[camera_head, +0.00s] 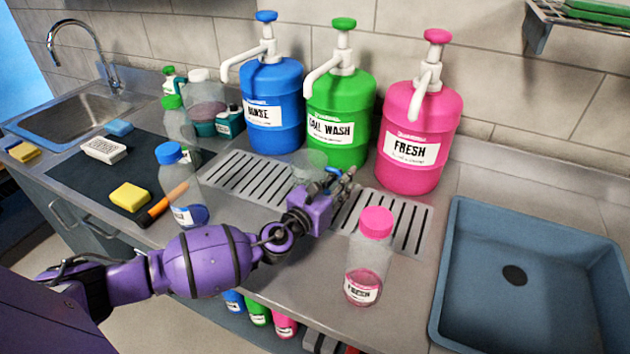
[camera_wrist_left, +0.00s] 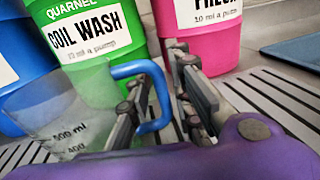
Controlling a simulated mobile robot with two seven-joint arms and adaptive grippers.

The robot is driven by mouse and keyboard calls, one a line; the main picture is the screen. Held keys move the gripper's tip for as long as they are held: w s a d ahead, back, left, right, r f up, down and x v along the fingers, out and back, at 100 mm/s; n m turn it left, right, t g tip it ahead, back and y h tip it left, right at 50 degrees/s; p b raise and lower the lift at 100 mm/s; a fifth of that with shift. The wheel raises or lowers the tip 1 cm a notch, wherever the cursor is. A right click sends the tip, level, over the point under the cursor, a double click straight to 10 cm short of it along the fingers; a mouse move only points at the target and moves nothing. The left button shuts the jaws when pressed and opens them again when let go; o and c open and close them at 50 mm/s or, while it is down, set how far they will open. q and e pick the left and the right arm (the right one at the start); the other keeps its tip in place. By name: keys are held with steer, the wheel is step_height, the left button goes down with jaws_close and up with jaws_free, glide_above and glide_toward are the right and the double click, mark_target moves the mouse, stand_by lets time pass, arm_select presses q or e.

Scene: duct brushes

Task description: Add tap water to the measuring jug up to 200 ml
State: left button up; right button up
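The measuring jug (camera_head: 309,160) is clear with a blue handle. It is above the slotted drain plate in the head view, in front of the green canister. In the left wrist view the jug (camera_wrist_left: 68,122) shows "500 ml" and "400" marks. The tap (camera_head: 88,50) arches over the metal sink (camera_head: 75,112) at the far left. My right gripper is not in view.
Blue (camera_head: 272,105), green (camera_head: 340,118) and pink (camera_head: 418,130) pump canisters stand along the wall. A pink-capped bottle (camera_head: 369,258) stands at the front; a blue-capped bottle (camera_head: 180,185) and several bottles stand left. A dark mat (camera_head: 85,172) holds sponges and a brush. A blue-grey basin (camera_head: 530,270) is right.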

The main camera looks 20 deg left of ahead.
arm_select(q)
jaws_close()
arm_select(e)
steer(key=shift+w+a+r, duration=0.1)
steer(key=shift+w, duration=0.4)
arm_select(q)
steer(key=shift+r, duration=0.2)
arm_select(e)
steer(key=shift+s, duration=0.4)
arm_select(q)
steer(key=shift+r+p, duration=0.3)
steer(key=shift+r, duration=0.55)
steer(key=s+a+r+p, duration=0.1)
steer(key=s+r+p, duration=0.1)
steer(key=s+r, duration=0.9)
steer(key=shift+p+v, duration=0.3)
steer(key=shift+v, duration=1.15)
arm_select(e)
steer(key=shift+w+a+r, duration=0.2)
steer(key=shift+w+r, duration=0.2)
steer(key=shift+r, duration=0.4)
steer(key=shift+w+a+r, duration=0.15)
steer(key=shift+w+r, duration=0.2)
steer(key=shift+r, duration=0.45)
arm_select(q)
steer(key=shift+s, duration=0.15)
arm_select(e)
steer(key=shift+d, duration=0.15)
